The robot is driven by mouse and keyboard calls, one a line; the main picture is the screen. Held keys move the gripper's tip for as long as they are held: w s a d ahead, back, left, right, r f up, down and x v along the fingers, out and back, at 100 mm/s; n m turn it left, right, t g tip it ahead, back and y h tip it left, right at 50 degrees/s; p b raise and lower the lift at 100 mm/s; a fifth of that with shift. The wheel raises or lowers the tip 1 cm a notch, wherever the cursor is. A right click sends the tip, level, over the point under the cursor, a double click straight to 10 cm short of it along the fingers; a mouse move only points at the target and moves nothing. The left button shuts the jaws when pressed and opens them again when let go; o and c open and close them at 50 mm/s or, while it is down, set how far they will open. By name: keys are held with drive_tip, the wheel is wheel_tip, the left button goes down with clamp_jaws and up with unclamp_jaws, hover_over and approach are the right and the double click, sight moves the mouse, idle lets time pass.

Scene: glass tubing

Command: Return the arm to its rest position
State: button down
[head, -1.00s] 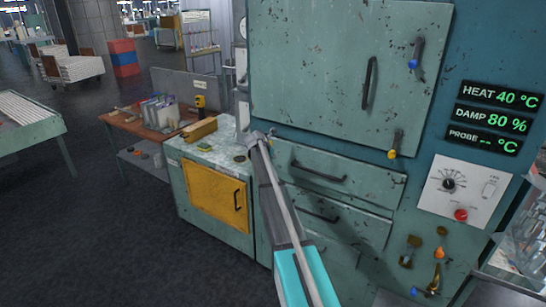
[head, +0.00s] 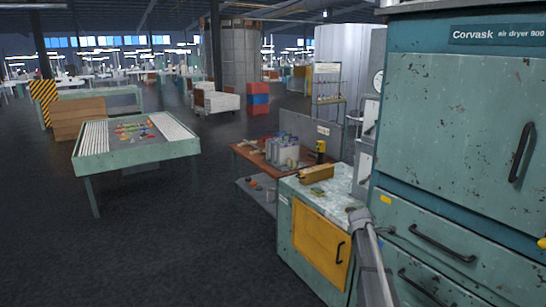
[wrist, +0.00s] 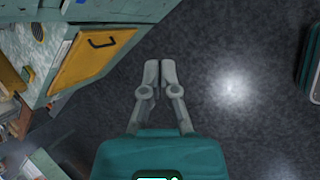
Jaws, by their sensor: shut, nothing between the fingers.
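In the wrist view my gripper (wrist: 160,72) hangs over the dark floor (wrist: 235,130), its two grey fingers side by side with nothing between them. A cabinet with a yellow door (wrist: 92,57) lies to the upper left of the fingers, apart from them. In the head view part of my arm (head: 370,258) rises from the bottom edge in front of the dryer's drawers. My gripper's fingers cannot be made out there.
The green air dryer (head: 445,130) with its drawers stands at the right. The yellow-door cabinet (head: 320,240) and a brown worktable (head: 248,156) with bottles stand beside it. A green-framed table (head: 137,150) stands at the left. Dark floor lies open between.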

drive_tip(key=s+a+f+m+g+y+b, duration=0.1)
drive_tip(key=s+a+m, duration=0.4)
drive_tip(key=s, duration=0.6)
drive_tip(key=s+a+f+m+g+y+b, duration=0.1)
drive_tip(key=s+a+f+m, duration=0.3)
drive_tip(key=s+a, duration=0.4)
drive_tip(key=s+a+f+m+g+y+b, duration=0.1)
drive_tip(key=s+a+m, duration=0.6)
drive_tip(key=s, duration=0.7)
drive_tip(key=shift+a+f+y+b, duration=0.35)
drive_tip(key=shift+f+y+b, duration=0.45)
drive_tip(key=shift+y, duration=0.3)
drive_tip(key=shift+d, duration=0.1)
